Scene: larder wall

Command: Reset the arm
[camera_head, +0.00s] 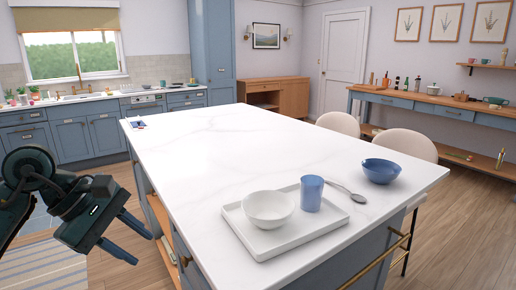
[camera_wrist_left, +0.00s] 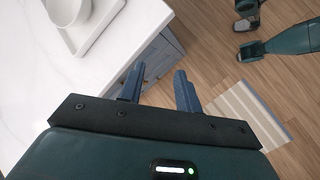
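My left gripper (camera_head: 128,238) is at the left of the head view, beside the island's left side and apart from it. Its two blue fingers are spread with nothing between them. In the left wrist view the fingers (camera_wrist_left: 158,90) also stand apart and empty, over the floor beside the island. My right gripper is not in the head view. Parts of my own body show at the upper right of the left wrist view.
The white-topped island (camera_head: 200,150) fills the middle. On its near end are a white tray (camera_head: 262,246) holding a white bowl (camera_head: 268,209) and a blue cup (camera_head: 311,193), a spoon (camera_head: 346,191) and a blue bowl (camera_head: 381,171). A striped rug (camera_head: 45,268) lies left.

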